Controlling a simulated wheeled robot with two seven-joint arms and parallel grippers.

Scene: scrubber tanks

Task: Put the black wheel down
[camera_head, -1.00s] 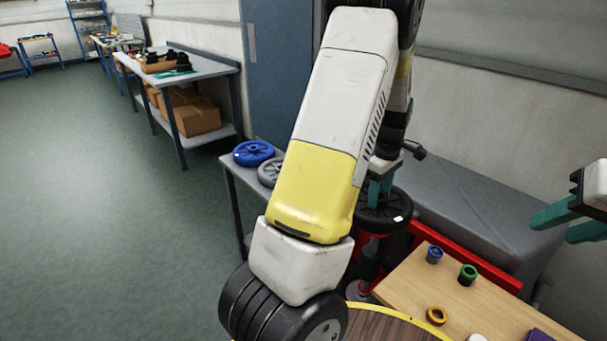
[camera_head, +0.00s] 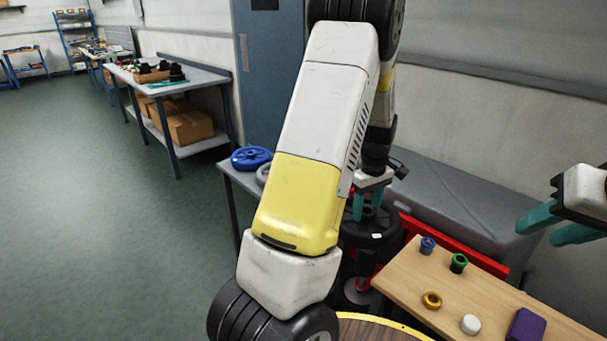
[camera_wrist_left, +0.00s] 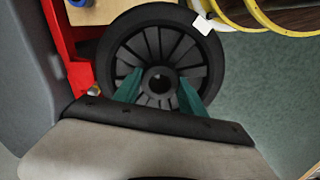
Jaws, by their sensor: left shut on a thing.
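The black wheel (camera_wrist_left: 162,42) fills the upper middle of the left wrist view, with its dark spokes, centre hub and white tag facing the camera. In the head view the black wheel (camera_head: 396,225) is partly hidden by my left arm and gripper. My left gripper (camera_head: 368,206) points down at it and is shut on it. In the left wrist view the teal fingers of this gripper (camera_wrist_left: 158,92) sit on either side of the hub. My right gripper (camera_head: 556,222) is at the right edge, with its teal fingers apart and nothing between them.
A grey side table (camera_head: 226,168) carries a blue wheel (camera_head: 251,158) and a grey wheel (camera_head: 262,174). Red framework (camera_head: 452,247) and a wooden board (camera_head: 455,293) with small coloured pieces are close to the black wheel. A grey padded bench (camera_head: 455,205) runs along the wall. Open floor lies left.

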